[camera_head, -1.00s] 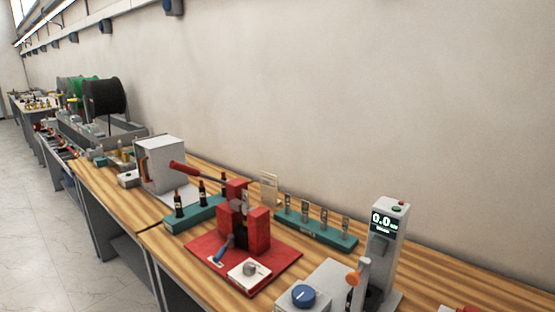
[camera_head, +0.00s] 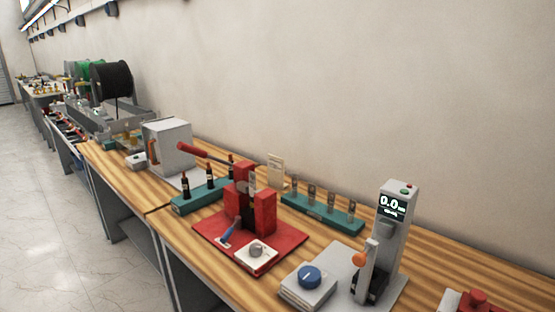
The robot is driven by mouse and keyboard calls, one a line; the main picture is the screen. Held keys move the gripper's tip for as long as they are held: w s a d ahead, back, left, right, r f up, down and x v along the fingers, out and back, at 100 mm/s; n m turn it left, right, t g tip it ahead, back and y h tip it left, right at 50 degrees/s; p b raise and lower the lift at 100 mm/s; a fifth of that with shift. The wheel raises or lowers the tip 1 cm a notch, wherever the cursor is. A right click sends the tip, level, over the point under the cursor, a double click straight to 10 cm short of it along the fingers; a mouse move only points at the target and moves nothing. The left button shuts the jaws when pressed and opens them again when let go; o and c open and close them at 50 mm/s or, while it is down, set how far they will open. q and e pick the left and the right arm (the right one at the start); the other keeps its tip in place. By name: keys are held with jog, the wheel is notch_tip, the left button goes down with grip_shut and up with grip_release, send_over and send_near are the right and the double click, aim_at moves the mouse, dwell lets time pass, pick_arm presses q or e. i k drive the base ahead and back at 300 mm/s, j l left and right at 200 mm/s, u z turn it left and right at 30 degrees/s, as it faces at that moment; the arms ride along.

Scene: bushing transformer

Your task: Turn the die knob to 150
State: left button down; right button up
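A red press (camera_head: 250,208) with a long red lever stands on a red base plate (camera_head: 285,245) on the wooden bench. A grey knob (camera_head: 256,249) sits on a white dial plate (camera_head: 246,261) at the front of that base. A blue knob (camera_head: 309,276) with a pale pointer line sits on a grey box (camera_head: 300,296) to the right. The markings around both knobs are too small to read, so I cannot tell which is the die knob or its setting. Neither of my grippers is in view.
A grey tester (camera_head: 390,215) with a display and orange-knobbed lever (camera_head: 359,260) stands right of the box. Teal racks (camera_head: 326,215) stand behind the press. A grey cabinet (camera_head: 170,148) and wire spools (camera_head: 111,82) are farther left. Floor (camera_head: 60,240) is open in front of the bench.

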aim_at(256, 249)
jog(key=j+z, duration=0.4)
jog(key=k+j+z, duration=0.15)
jog(key=j+z, duration=0.25)
jog(key=k+j+z, duration=0.2)
jog(key=z, duration=0.2)
jog(key=j, duration=0.1)
